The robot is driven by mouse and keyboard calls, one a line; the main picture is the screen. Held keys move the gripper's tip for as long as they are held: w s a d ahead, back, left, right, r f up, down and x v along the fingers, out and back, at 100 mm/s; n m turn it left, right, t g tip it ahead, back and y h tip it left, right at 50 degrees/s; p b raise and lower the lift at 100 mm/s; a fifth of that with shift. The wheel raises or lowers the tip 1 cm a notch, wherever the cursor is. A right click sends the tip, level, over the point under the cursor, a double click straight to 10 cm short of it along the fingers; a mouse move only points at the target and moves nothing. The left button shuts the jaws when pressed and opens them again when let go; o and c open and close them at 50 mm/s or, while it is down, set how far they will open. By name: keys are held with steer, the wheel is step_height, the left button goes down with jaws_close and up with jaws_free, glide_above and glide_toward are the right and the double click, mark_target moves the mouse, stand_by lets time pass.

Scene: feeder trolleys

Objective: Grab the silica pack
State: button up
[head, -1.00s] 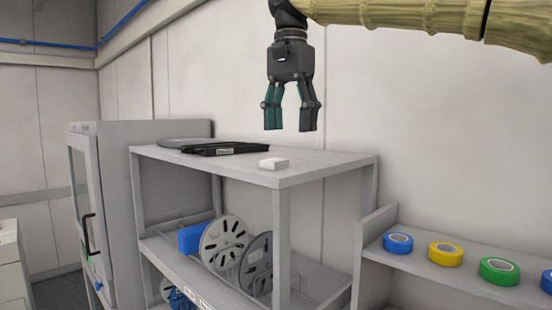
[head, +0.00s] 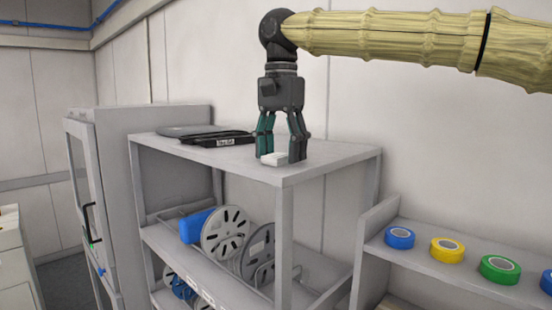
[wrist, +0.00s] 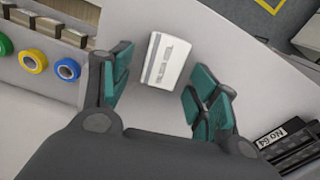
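The silica pack (head: 274,159) is a small white packet lying flat on the grey top shelf of the trolley (head: 330,156), near its front edge. My gripper (head: 280,158) points down over it, with its fingertips low, close to the shelf top. In the wrist view the silica pack (wrist: 166,61) lies between and a little beyond the two teal-padded fingers of my gripper (wrist: 158,92). The fingers are spread with a gap on either side of the pack. Contact with the shelf cannot be told.
Dark flat trays with a label (head: 215,138) lie on the same top, to the left. Reels (head: 226,233) stand on the shelf below. Blue, yellow and green tape rolls (head: 447,250) sit on a lower shelf at right. A grey cabinet (head: 130,150) stands at left.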

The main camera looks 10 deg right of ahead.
steer(key=shift+s+r, duration=0.1)
steer(key=shift+s, duration=0.15)
steer(key=c, duration=0.7)
steer(key=shift+w, duration=0.15)
steer(key=shift+c, duration=0.3)
